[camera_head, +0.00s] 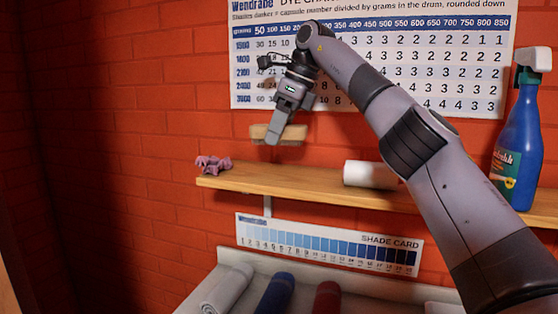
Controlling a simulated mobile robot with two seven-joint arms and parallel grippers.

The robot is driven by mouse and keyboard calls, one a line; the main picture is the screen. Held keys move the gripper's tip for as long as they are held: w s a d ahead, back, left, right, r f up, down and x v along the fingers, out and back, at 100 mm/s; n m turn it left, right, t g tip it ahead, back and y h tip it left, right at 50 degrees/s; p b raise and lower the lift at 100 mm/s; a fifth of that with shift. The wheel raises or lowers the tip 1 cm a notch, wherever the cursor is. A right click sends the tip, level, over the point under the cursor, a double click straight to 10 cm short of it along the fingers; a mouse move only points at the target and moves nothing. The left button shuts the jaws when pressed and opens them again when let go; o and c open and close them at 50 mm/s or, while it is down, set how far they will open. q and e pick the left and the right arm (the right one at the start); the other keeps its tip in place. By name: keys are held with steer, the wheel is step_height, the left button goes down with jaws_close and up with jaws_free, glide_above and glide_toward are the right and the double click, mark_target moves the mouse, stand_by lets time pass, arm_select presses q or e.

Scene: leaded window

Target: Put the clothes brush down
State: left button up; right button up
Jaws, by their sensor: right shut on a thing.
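The clothes brush (298,132) is a tan block with a paler side. It is in my right gripper (275,138), a little above the wooden shelf (280,186) and in front of the red brick wall. My right arm comes in from the lower right. The gripper points down and is shut on the brush, hiding the brush's middle. A gap shows between the brush and the shelf board. My left gripper is not in view.
On the shelf, a small purple object (213,163) lies at the left end, a white roll (370,174) lies right of the middle, and a blue spray bottle (520,135) stands at the right. Bare board lies between purple object and roll. Rolled cloths (275,294) lie below.

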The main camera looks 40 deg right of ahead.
mark_target(273, 177)
steer(key=shift+f, duration=3.3)
steer(key=shift+f, duration=0.35)
steer(key=o, duration=0.9)
steer(key=shift+r, duration=0.15)
steer(key=shift+r, duration=0.35)
steer(key=v, duration=0.6)
steer(key=shift+s+r, duration=0.2)
steer(key=shift+s, duration=0.05)
